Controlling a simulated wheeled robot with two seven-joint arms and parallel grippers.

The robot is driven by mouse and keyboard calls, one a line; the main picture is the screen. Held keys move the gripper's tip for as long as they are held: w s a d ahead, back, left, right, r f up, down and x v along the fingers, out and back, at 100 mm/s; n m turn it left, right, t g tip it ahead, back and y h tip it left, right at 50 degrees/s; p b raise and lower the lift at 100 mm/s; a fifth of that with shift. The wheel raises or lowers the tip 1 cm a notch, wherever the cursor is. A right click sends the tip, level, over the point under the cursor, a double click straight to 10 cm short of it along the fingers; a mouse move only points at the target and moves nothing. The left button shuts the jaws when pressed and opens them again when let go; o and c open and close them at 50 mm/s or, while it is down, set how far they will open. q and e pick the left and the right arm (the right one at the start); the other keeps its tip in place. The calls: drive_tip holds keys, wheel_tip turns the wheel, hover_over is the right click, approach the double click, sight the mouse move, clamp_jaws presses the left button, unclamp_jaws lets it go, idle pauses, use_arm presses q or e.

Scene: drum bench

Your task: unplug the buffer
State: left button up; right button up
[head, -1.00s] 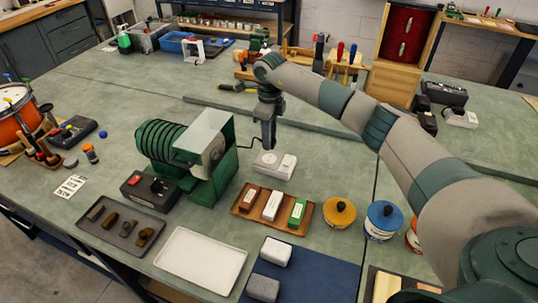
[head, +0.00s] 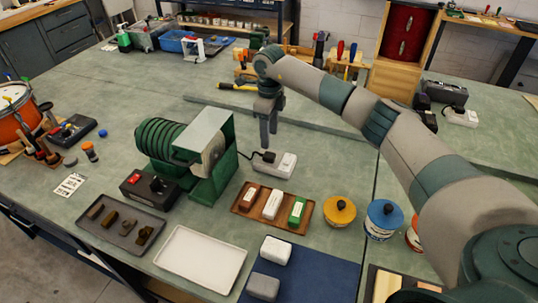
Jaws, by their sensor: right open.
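The buffer (head: 190,142) is a green bench machine with a pale wheel, standing mid-bench. Its dark cord runs right to a black plug (head: 267,156) at the white power strip (head: 286,165). The plug rests on the strip's left part; I cannot tell whether it is in a socket or lying loose on top. My right gripper (head: 268,143) points down just above and behind the plug, its fingers apart and empty. My left gripper is not in view.
A wooden tray (head: 253,208) with several compound bars lies in front of the strip. A switch box (head: 150,187), a dark tray (head: 107,232) and a white tray (head: 200,262) lie before the buffer. Yellow (head: 340,214) and blue (head: 381,222) tins stand to the right.

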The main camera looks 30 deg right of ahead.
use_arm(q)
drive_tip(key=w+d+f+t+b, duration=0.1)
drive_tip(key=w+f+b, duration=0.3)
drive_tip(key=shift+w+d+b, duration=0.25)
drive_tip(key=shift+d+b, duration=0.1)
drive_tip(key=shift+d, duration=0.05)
use_arm(e)
wheel_tip(320, 180, up, 16)
drive_tip(key=shift+r, duration=0.2)
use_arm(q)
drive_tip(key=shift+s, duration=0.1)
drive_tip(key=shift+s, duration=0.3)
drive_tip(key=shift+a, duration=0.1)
use_arm(e)
drive_tip(key=shift+r, duration=0.1)
